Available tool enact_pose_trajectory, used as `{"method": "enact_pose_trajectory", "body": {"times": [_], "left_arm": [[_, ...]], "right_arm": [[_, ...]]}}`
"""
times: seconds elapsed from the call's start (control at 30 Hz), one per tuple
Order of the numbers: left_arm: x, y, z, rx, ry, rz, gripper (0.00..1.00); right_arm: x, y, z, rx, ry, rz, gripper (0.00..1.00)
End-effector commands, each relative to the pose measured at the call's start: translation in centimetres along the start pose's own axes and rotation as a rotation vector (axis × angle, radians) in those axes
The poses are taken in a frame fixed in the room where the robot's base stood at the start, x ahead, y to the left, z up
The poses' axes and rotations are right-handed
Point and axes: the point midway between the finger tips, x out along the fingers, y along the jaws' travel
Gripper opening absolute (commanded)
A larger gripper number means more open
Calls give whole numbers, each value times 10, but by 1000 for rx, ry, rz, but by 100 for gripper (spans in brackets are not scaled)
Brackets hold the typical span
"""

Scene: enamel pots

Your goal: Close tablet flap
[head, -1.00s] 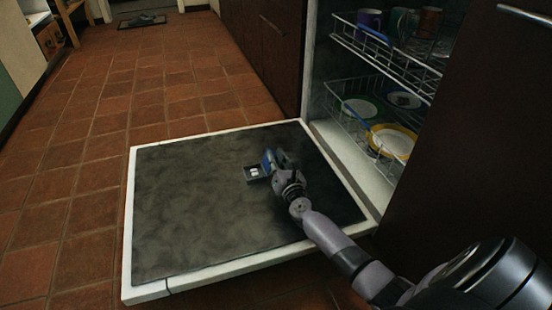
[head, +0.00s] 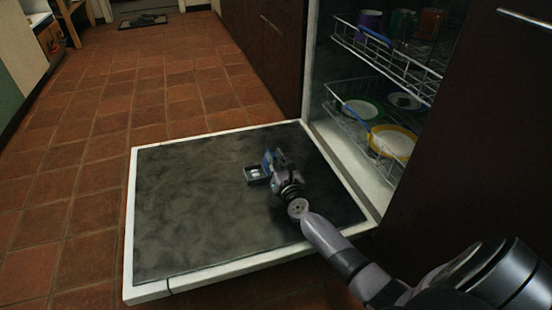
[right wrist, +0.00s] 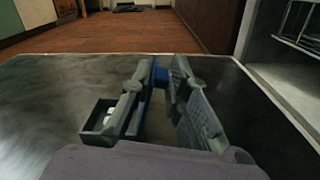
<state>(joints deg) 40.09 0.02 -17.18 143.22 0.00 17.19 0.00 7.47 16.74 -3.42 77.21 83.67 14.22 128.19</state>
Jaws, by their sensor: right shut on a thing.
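The tablet compartment (head: 250,176) is a small dark open box on the inner face of the lowered dishwasher door, with a white tablet (head: 254,172) in it. The right wrist view shows the compartment (right wrist: 95,118) just left of my fingers. Its blue flap (head: 266,162) stands raised at the compartment's right side. My right gripper (head: 274,162) is shut on the flap; in the right wrist view, blue (right wrist: 161,77) shows between the fingertips and along the left finger. The fingers hide much of the flap. My left gripper is out of view.
The dishwasher door (head: 190,215) lies open and flat, with a pale rim. Racks (head: 345,110) with cups and plates, including a yellow-rimmed plate (head: 392,143), stand inside at the right. Tiled floor (head: 75,190) is clear at left.

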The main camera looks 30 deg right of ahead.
Motion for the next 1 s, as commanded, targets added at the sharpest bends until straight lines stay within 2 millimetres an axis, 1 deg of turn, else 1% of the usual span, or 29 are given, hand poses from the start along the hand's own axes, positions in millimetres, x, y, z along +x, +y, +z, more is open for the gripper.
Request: {"method": "enact_pose_trajectory", "body": {"times": [0.2,0.6,0.8,1.0], "left_arm": [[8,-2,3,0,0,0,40],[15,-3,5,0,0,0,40],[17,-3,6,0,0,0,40],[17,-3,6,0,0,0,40]], "right_arm": [[0,10,2,-156,1,-4,0],[0,26,-1,-419,1,-3,0],[0,30,-2,-487,1,-2,0],[0,31,-3,-509,1,-2,0]]}}
